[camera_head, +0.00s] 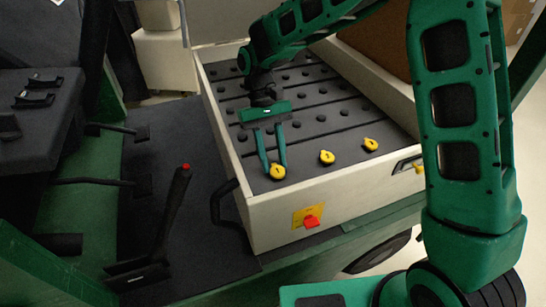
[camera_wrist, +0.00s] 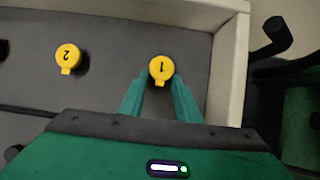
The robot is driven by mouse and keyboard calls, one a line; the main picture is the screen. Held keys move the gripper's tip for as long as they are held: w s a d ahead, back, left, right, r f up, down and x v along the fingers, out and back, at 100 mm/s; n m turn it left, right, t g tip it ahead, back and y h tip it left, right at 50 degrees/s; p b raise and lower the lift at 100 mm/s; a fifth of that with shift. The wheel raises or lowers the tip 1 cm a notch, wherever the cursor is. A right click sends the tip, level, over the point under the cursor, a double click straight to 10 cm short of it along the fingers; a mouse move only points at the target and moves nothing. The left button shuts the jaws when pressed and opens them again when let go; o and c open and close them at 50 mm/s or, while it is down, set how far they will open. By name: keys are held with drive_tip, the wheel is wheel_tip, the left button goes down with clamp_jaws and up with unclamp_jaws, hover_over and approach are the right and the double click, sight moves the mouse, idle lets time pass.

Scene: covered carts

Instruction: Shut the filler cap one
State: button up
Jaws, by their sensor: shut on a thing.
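Filler cap one (camera_head: 278,172) is a round yellow cap on the dark top of the cart, near its front left corner. In the wrist view the cap (camera_wrist: 161,69) shows the number 1 upside down. My gripper (camera_head: 274,166) reaches down over the dark top, with its two green fingers shut on the cap, one on each side. In the wrist view the fingertips (camera_wrist: 161,78) touch or nearly touch the cap's sides. How far the cap is turned or seated on its neck cannot be told.
Yellow cap two (camera_wrist: 68,58) and another yellow cap (camera_head: 371,144) stand to the right along the cart's front edge. A pale raised wall (camera_head: 240,195) borders the top. A black lever with a red tip (camera_head: 180,190) stands at the left. Rows of dark knobs cover the back.

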drive_tip(key=shift+r, duration=0.1)
drive_tip(key=o, duration=1.1)
drive_tip(key=shift+c, duration=0.2)
drive_tip(key=v, duration=1)
drive_tip(key=shift+w+r, duration=0.3)
